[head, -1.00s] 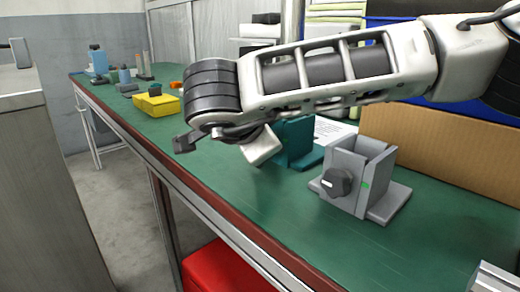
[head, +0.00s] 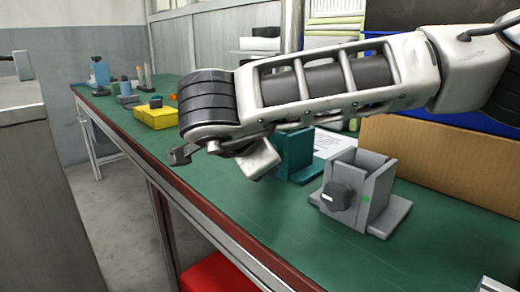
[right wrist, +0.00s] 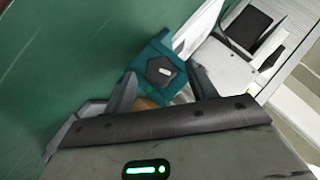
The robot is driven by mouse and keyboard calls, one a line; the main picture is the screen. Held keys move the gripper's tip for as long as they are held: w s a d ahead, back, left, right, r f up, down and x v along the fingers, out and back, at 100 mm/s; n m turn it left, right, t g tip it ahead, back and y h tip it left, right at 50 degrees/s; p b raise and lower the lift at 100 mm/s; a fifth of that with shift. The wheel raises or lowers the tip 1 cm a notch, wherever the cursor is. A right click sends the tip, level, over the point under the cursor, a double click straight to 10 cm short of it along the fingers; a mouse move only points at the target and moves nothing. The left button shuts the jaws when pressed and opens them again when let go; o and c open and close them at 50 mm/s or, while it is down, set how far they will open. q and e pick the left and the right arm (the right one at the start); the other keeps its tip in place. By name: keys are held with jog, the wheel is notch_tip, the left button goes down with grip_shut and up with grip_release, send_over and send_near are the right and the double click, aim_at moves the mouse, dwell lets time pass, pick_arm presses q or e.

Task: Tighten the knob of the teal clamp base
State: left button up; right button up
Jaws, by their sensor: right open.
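The teal clamp base (head: 298,150) stands on the green bench, partly behind my right gripper in the head view. The right wrist view shows the teal clamp base (right wrist: 146,58) with its dark knob (right wrist: 160,71), which has a pale mark on its face. My right gripper (head: 221,158) is open above the bench, to the left of the teal base in the head view. In the right wrist view its fingers (right wrist: 162,92) are spread, with the knob beyond the gap and no contact visible. The knob is hidden in the head view. My left gripper is out of view.
A grey clamp base (head: 372,192) with a dark knob stands nearer on the bench. A cardboard box (head: 440,160) is behind it. A yellow block (head: 154,113) and several small items sit farther along. The bench front is clear.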

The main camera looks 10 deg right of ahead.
jog(key=p+v, duration=0.1)
jog(key=v, duration=0.3)
jog(key=shift+r, duration=0.15)
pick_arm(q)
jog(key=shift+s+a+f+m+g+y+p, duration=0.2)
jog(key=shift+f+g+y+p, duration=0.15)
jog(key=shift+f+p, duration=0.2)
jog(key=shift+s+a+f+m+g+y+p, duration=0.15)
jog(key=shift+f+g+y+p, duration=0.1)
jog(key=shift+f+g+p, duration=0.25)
pick_arm(e)
jog(key=v, duration=1)
jog(key=shift+s, duration=0.3)
jog(key=shift+a+r, duration=0.1)
jog(key=shift+a, duration=0.05)
